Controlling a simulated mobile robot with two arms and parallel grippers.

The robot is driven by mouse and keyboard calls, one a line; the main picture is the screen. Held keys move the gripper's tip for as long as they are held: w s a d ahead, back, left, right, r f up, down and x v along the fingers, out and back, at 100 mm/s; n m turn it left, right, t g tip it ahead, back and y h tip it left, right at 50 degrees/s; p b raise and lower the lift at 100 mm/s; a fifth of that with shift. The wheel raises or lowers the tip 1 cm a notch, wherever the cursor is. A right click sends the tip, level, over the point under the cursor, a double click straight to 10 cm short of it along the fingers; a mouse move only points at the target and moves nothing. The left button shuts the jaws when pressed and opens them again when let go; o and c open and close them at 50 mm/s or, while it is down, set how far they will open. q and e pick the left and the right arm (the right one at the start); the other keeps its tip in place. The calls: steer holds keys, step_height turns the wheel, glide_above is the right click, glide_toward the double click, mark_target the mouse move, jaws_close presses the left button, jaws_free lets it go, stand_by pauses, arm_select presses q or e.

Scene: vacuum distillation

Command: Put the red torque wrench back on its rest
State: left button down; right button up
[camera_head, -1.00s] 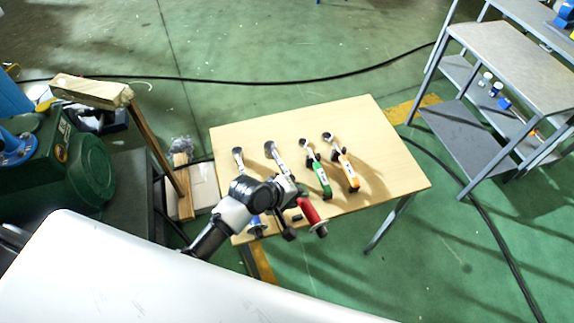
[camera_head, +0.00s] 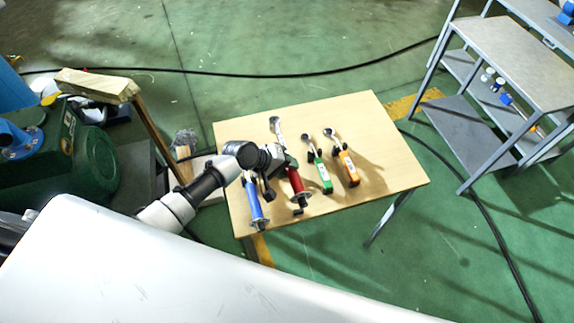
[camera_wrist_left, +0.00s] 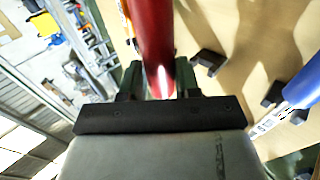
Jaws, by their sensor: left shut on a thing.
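The red torque wrench (camera_head: 297,184) is in my left gripper (camera_head: 284,164), over the wooden table between the blue and green wrenches. Its metal head (camera_head: 276,122) points to the table's far side and its red handle to the near edge. In the left wrist view the red handle (camera_wrist_left: 152,38) runs between the two fingers of the left gripper (camera_wrist_left: 160,82), which are shut on it. A black rest block (camera_wrist_left: 208,62) stands on the table beside the handle there, apart from it in the picture. The wrench's height above the table is hard to tell. My right gripper is not in view.
The blue wrench (camera_head: 254,204) lies left of the red one, partly hidden by my arm. The green wrench (camera_head: 323,175) and orange wrench (camera_head: 349,168) lie to the right. The table's (camera_head: 392,165) right part is clear. A grey shelf (camera_head: 515,65) stands further right.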

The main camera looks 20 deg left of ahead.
arm_select(q)
steer(key=shift+w+f+b, duration=0.1)
steer(key=shift+f+b, duration=1.9)
steer(key=shift+f, duration=0.25)
steer(key=shift+f+b, duration=0.4)
steer(key=shift+f, duration=0.2)
steer(key=shift+f+b, duration=0.95)
steer(key=shift+f, duration=0.55)
